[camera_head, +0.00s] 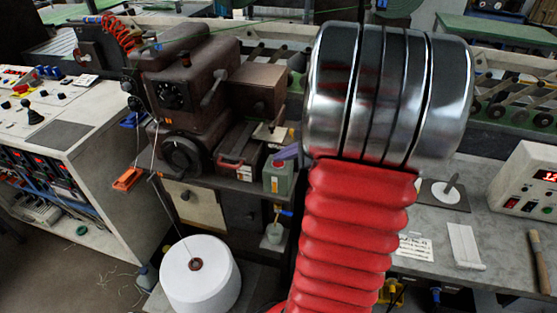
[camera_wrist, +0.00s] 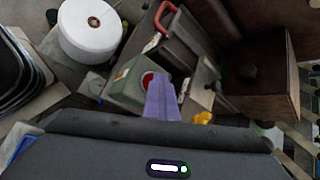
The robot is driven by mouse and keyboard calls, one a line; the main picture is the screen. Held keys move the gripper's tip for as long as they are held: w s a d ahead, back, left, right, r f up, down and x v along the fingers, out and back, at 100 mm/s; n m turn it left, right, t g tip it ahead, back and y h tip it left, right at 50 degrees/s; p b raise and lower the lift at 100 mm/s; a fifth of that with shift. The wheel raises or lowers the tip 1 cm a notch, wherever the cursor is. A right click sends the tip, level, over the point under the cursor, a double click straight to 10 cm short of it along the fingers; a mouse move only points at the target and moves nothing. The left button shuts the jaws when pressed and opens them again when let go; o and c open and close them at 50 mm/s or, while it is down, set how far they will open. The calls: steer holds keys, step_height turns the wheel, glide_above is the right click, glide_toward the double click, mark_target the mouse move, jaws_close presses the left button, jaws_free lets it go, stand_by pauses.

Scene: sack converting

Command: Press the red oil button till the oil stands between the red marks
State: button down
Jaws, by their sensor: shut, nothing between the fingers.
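The green oil box (camera_head: 278,176) stands at the end of the sewing machine's bench in the head view. It also shows in the wrist view (camera_wrist: 124,82), with the round red button (camera_wrist: 147,78) on its top face. My gripper (camera_wrist: 160,82) shows as purple fingers, shut and empty, its tip over or beside the button and covering part of it. Whether the tip touches the button I cannot tell. In the head view my purple gripper (camera_head: 283,155) reaches in just above the box from behind my red arm. The oil level and red marks cannot be made out.
A dark brown sewing machine (camera_head: 180,85) stands close left of the box. A red-handled case (camera_head: 237,160) lies beside it; a white thread cone (camera_head: 200,275) sits below. A control box with a red display (camera_head: 530,180) stands at the right.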

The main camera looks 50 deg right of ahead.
mark_target(282, 164)
steer(key=shift+r, duration=1.25)
steer(key=shift+r, duration=2.5)
